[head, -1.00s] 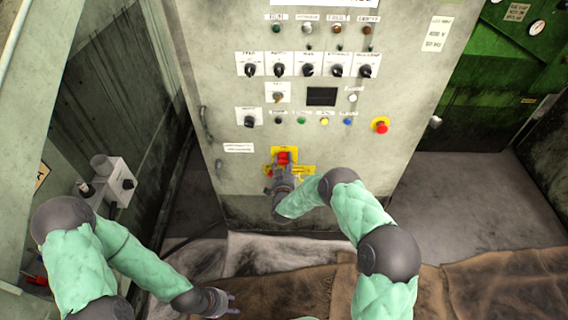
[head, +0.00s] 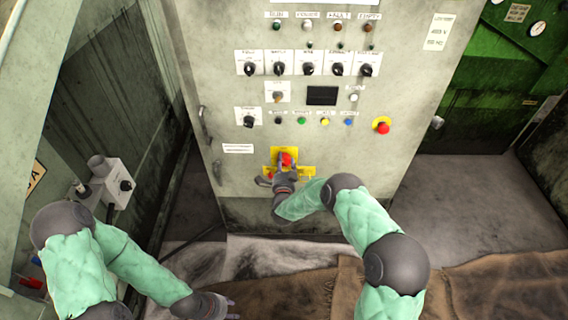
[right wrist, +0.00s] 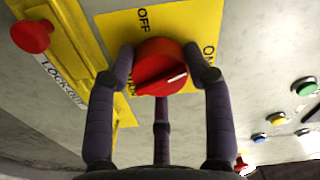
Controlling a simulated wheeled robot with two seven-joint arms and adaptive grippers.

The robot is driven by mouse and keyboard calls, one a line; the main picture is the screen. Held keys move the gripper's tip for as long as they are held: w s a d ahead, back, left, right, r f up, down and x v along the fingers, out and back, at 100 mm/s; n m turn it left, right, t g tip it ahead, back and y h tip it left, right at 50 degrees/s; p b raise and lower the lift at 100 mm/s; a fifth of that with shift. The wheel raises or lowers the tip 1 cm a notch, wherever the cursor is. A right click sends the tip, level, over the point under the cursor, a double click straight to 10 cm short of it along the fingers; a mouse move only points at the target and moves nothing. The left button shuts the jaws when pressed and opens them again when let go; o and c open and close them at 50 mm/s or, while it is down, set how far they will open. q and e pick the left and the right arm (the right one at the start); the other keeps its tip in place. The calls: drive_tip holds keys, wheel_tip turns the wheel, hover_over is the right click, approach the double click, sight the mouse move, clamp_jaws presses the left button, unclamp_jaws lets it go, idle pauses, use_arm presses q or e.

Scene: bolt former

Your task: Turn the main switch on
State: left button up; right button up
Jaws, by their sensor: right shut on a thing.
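My right gripper (head: 284,174) is at the knob. In the right wrist view the fingers (right wrist: 164,75) are closed around the sides of the red knob (right wrist: 158,68). The yellow plate (right wrist: 185,22) reads OFF at the top and ON at the right. The knob's white mark points right, toward the ON side. My left gripper (head: 232,307) is low at the bottom edge, empty, its fingers apart.
Rows of black selectors (head: 308,69) and small coloured buttons (head: 302,121) are above. A grey box (head: 112,185) is on the left wall. A brown cover (head: 480,290) lies in front.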

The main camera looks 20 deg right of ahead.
drive_tip(key=m, duration=0.4)
drive_tip(key=shift+m, duration=0.3)
idle(0.4)
drive_tip(key=o, duration=1.2)
drive_tip(key=v, duration=1.2)
